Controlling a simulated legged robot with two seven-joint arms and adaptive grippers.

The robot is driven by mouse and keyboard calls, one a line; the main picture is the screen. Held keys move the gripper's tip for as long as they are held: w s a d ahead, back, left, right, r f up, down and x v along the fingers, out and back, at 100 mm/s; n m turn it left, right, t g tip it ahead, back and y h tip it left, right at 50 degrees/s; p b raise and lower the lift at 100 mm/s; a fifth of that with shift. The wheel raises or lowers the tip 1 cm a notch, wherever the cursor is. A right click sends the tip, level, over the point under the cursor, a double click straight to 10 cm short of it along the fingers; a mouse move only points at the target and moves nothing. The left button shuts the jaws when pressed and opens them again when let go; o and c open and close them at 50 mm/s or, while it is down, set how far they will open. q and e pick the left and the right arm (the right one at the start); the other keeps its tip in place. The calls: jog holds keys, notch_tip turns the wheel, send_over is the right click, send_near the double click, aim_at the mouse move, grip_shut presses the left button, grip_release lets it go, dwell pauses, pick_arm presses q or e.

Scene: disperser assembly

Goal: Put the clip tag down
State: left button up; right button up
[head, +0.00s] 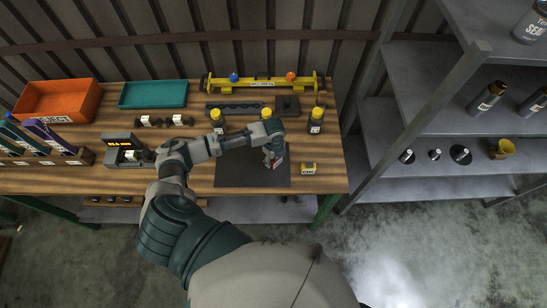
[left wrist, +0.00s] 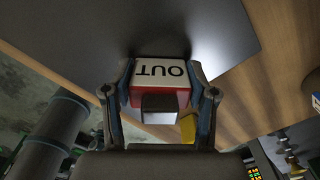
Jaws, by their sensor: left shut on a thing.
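The clip tag (left wrist: 160,72) is a small white and red block with "OUT" on it, upside down in the left wrist view. My left gripper (head: 271,158) is shut on it, with one finger on each side. In the head view the gripper hangs over the dark mat (head: 235,176) on the wooden table, and little of the tag shows there. The mat (left wrist: 190,30) also shows behind the tag in the left wrist view. I cannot tell whether the tag touches it. My right gripper is not in view.
A yellow-and-white tag (head: 308,168) sits right of the mat. A labelled dark box (head: 122,150) stands left. Orange (head: 58,101) and teal (head: 153,94) trays are at the back left.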

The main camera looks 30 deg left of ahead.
pick_arm(q)
jog(key=o, duration=0.9)
jog(key=shift+c, duration=0.2)
jog(key=o, duration=0.3)
jog(key=shift+d, duration=0.1)
jog(key=shift+a, duration=0.25)
jog(key=shift+a+r, duration=0.1)
jog(key=shift+r, duration=0.3)
jog(key=r, duration=1)
jog(key=shift+d, duration=0.2)
jog(key=shift+r, duration=0.65)
jog(key=shift+a, duration=0.1)
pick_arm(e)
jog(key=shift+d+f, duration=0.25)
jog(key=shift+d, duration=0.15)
